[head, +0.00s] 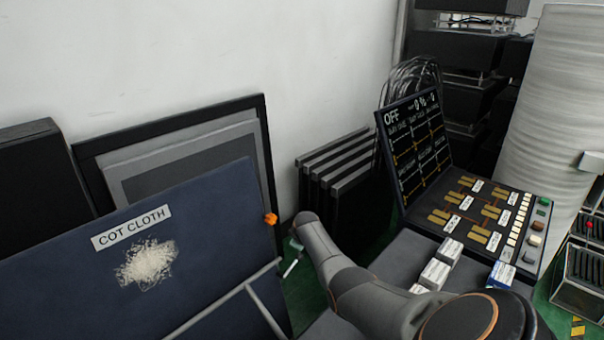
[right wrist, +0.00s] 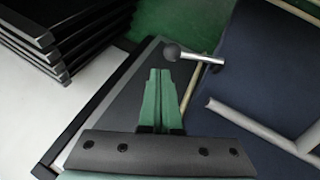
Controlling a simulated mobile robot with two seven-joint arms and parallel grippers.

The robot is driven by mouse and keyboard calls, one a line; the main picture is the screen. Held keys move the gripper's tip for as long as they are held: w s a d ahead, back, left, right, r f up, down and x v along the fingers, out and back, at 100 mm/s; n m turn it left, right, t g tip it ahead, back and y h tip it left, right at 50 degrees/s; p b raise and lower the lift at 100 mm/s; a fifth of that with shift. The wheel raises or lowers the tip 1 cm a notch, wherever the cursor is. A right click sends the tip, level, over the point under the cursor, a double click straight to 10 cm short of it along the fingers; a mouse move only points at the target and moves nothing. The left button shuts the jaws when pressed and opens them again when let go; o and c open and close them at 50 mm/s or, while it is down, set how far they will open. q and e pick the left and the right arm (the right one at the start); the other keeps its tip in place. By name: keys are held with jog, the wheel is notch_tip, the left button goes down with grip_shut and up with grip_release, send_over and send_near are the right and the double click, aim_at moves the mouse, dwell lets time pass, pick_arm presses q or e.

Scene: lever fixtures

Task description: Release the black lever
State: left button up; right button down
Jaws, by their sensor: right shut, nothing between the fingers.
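The black lever shows in the right wrist view as a round black knob (right wrist: 172,52) on a short silver rod. It lies just beyond my right fingertips and slightly to their right, and I see a small gap between them. My right gripper (right wrist: 160,72) has its green fingers shut together with nothing between them. In the head view my right arm reaches down beside the blue board, and the gripper (head: 295,245) is small and partly hidden by the arm. A small pale rod (head: 291,268) shows below it; the black knob cannot be made out there. My left gripper is not in view.
A dark blue board (head: 60,270) labelled "COT CLOTH" with an orange knob (head: 271,219) stands left of my arm. Grey tubing (head: 215,300) crosses its front. Stacked dark panels (head: 338,180) stand behind. A control console (head: 490,215) is at the right. Green floor shows between.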

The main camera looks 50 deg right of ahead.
jog(key=p+v, duration=0.5)
jog(key=v, duration=0.3)
jog(key=shift+a+r, duration=0.1)
jog(key=shift+a, duration=0.05)
dwell(0.5)
